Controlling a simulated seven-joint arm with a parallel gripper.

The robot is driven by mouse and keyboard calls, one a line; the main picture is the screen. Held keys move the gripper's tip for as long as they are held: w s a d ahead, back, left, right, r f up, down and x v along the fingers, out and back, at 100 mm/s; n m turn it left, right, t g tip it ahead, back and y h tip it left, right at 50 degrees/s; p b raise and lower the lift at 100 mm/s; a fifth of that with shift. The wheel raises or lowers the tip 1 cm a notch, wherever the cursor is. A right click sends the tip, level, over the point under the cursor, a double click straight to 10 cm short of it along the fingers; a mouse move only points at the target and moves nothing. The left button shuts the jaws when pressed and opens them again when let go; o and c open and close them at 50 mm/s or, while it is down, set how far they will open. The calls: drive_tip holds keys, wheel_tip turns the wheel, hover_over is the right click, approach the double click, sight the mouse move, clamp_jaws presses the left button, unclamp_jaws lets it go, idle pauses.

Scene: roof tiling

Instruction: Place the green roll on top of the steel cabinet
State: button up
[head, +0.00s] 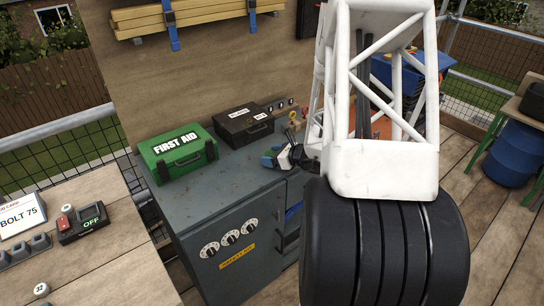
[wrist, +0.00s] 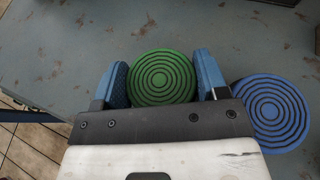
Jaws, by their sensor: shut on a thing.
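The green roll (wrist: 160,80) shows end-on with dark concentric rings in the wrist view. It sits between the two blue fingers of my gripper (wrist: 161,66), which is shut on it. The grey steel cabinet (head: 200,207) has a rust-spotted top, which also fills the back of the wrist view (wrist: 60,60). In the head view my gripper (head: 271,160) is at the right part of the cabinet top, partly behind my arm. The green roll cannot be made out there. Whether it touches the top I cannot tell.
A blue roll (wrist: 272,112) is close to the right finger. A green first aid box (head: 178,152) and a black case (head: 243,124) stand on the cabinet. Bare top lies in front of them. A wooden bench (head: 95,205) with a switch box stands at left.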

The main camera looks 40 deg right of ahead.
drive_tip(key=shift+f, duration=0.1)
drive_tip(key=o, duration=0.7)
drive_tip(key=shift+c, duration=0.2)
drive_tip(key=shift+s+r, duration=0.1)
drive_tip(key=shift+r, duration=0.1)
drive_tip(key=v, duration=1.1)
drive_tip(key=shift+s+r, duration=0.25)
drive_tip(key=shift+s, duration=0.05)
drive_tip(key=shift+d, duration=0.1)
